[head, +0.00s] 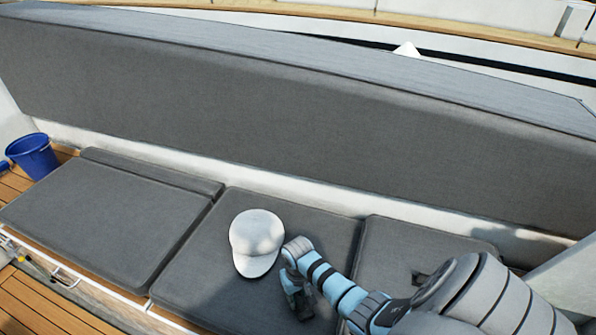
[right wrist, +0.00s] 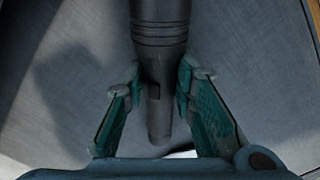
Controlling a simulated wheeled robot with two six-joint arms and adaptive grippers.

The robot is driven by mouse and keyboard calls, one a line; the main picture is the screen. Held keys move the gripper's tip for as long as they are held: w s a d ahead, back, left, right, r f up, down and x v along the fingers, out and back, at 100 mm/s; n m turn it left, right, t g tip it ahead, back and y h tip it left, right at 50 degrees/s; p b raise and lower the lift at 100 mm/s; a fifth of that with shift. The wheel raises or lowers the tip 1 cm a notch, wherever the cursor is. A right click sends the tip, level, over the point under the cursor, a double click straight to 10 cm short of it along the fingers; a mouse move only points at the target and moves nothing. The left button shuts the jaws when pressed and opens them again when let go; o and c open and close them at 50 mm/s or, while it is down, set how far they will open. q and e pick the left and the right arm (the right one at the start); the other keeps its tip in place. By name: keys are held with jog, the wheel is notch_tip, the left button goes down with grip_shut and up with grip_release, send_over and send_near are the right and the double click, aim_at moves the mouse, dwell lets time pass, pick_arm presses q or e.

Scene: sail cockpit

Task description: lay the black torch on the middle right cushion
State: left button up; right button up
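The black torch (right wrist: 160,45) shows in the right wrist view, its wide ribbed end at the top and its thinner end lower down. My right gripper (right wrist: 158,80) has a finger against each side of the torch and is shut on it. In the head view my right gripper (head: 296,292) is low over the cushion with the cap (head: 205,265); the torch is not clearly made out there. Another seat cushion (head: 390,245) lies to the right, partly hidden by my right arm. My left gripper is not in view.
A white cap (head: 256,242) lies close to the left of my right gripper. A further cushion (head: 100,220) lies to the left and looks clear. A blue bucket (head: 33,155) stands at the far left. A long grey backrest (head: 280,120) runs behind the seats.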

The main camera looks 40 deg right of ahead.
aim_at(298, 296)
jog(key=o, duration=0.4)
notch_tip(298, 296, up, 12)
jog(key=p, duration=0.5)
jog(key=shift+r, duration=0.2)
